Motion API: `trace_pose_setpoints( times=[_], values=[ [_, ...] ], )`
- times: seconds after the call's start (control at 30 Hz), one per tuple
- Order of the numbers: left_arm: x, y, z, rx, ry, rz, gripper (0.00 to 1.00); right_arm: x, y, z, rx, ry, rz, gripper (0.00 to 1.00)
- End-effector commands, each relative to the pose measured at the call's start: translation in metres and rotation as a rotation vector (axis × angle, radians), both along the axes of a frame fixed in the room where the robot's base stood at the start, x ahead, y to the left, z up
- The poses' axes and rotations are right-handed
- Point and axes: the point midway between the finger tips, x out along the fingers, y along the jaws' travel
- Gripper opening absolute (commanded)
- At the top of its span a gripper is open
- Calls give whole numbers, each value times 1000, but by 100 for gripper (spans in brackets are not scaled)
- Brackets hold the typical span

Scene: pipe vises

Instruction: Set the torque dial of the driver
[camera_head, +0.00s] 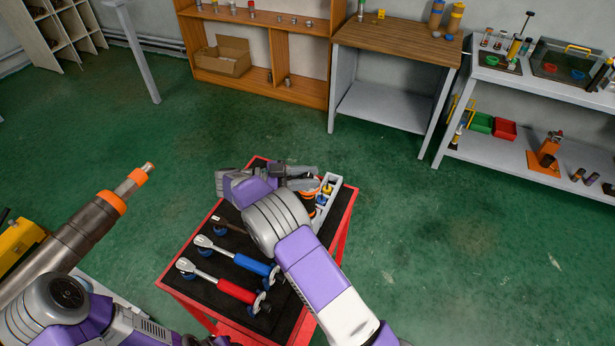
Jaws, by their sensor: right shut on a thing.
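My right gripper (302,178) is over the far part of the red cart, with its arm reaching across from the lower right. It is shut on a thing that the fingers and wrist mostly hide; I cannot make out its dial. Two drivers with silver heads lie on the black mat: one with a blue handle (253,264), one with a red handle (236,291). A dark-shafted tool (229,225) lies behind them, partly covered by my right arm. My left arm is at the lower left; its gripper is not in view.
The red cart (185,307) also carries a pale grey holder (328,205) with small coloured parts. A thick pipe (72,240) with orange bands juts in from the left near a yellow vise (17,243). Shelves and benches stand behind. The green floor between is clear.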

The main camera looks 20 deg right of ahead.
Motion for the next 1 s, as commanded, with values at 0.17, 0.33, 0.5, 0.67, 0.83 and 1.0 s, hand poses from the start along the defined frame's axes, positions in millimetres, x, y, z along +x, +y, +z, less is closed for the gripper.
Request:
trace_pose_setpoints(
  times=[0.17, 0.33, 0.5, 0.67, 0.83, 1.0],
  values=[
    [0, 0, 0, 0, 0, 0, 43, 0, 0, 0, -2, 1, -1, 4],
    [0, 0, 0, 0, 0, 0, 43, 0, 0, 0, -2, 1, -1, 4],
    [0, 0, 0, 0, 0, 0, 43, 0, 0, 0, -1, 1, -1, 50],
    [0, 0, 0, 0, 0, 0, 43, 0, 0, 0, -1, 1, -1, 54],
    [0, 0, 0, 0, 0, 0, 43, 0, 1, 0, -1, 1, 0, 54],
    [0, 0, 1, 0, 0, 0, 43, 5, 14, 0, -1, -1, 2, 54]
  ],
)
